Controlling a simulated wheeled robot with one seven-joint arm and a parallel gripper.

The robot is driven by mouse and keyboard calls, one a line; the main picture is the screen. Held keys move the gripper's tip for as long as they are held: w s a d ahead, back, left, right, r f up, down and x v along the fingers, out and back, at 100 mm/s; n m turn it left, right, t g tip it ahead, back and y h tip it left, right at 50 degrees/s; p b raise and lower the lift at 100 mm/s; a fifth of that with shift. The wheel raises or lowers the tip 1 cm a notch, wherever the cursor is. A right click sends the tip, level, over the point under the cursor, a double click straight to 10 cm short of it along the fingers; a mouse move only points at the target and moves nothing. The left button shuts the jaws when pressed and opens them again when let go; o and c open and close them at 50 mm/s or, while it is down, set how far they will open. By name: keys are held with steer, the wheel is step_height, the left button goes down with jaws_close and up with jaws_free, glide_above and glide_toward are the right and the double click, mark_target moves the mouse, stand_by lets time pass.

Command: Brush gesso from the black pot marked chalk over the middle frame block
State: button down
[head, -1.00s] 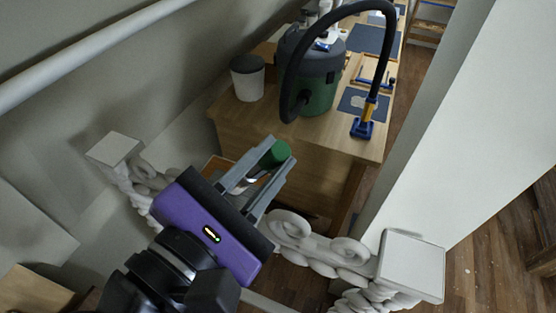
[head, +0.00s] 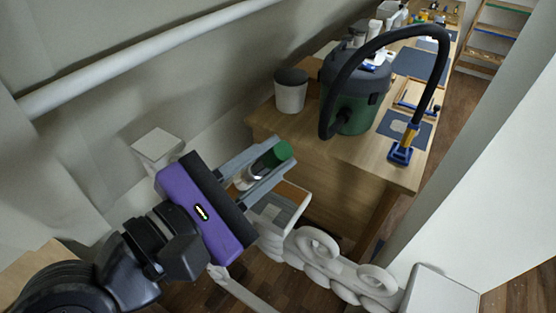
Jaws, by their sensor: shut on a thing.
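My gripper (head: 286,156), with a purple body and grey fingers, is in the middle of the head view. It is shut on a tool with a green rounded end (head: 283,151) and a pale metallic part near the palm. It looks like a brush, but its bristles cannot be made out. The gripper is in the air above the white scrolled console and short of the wooden bench. I cannot pick out a black pot marked chalk or the middle frame block in this view.
A wooden bench (head: 370,165) stands beyond the gripper. It carries a white tub with a dark lid (head: 291,92), a green vacuum (head: 352,110) with a black hose, and blue mats (head: 420,66). White scrollwork (head: 318,243) lies below the gripper. A pale wall stands at right.

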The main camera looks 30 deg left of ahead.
steer(key=shift+x, duration=0.75)
steer(key=shift+s+d+r, duration=0.1)
steer(key=shift+s+d, duration=0.05)
steer(key=shift+d, duration=1.3)
steer(key=d, duration=0.5)
steer(key=shift+s+d, duration=0.2)
steer(key=shift+d, duration=0.2)
steer(key=shift+a, duration=0.1)
